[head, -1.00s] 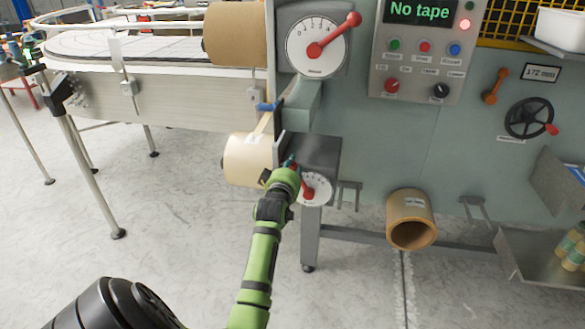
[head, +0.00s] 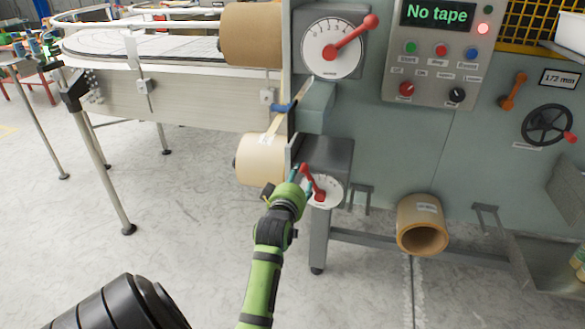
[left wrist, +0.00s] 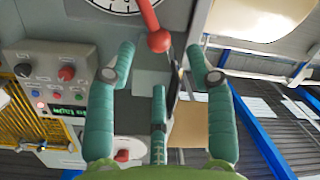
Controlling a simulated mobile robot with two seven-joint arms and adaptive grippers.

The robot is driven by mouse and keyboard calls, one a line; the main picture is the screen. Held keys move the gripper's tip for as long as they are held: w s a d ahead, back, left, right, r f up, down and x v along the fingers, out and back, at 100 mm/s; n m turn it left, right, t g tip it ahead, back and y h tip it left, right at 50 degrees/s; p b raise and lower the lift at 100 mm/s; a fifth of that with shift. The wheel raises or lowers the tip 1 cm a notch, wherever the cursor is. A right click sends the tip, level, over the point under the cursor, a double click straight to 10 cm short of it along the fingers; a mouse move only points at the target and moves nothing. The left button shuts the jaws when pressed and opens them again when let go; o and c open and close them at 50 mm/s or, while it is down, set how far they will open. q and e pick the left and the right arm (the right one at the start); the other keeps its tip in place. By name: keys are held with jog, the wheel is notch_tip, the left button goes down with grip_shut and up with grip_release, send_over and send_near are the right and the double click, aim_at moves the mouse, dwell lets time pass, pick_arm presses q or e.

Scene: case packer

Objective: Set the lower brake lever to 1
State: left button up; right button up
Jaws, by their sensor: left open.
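The lower brake lever (head: 308,179) is red, on a white dial (head: 331,192) under the dark box at the machine's lower left. It points up and slightly left from its hub. I cannot read the number it points at. My left gripper (head: 299,184) is just in front of the lever, partly covering the dial's left side. In the left wrist view, which is upside down, the lever's red ball end (left wrist: 159,41) shows between the spread fingertips of my left gripper (left wrist: 161,58), with no visible contact. My right gripper is not in view.
The upper dial (head: 332,48) has a similar red lever (head: 356,34). A tape roll (head: 260,158) hangs just left of the lower dial, near the gripper. A control panel (head: 438,52) reads "No tape". A cardboard core (head: 422,225) hangs lower right. The floor in front is clear.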

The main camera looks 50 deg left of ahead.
pick_arm(q)
jog(key=shift+v, duration=2.75)
jog(key=shift+f, duration=0.1)
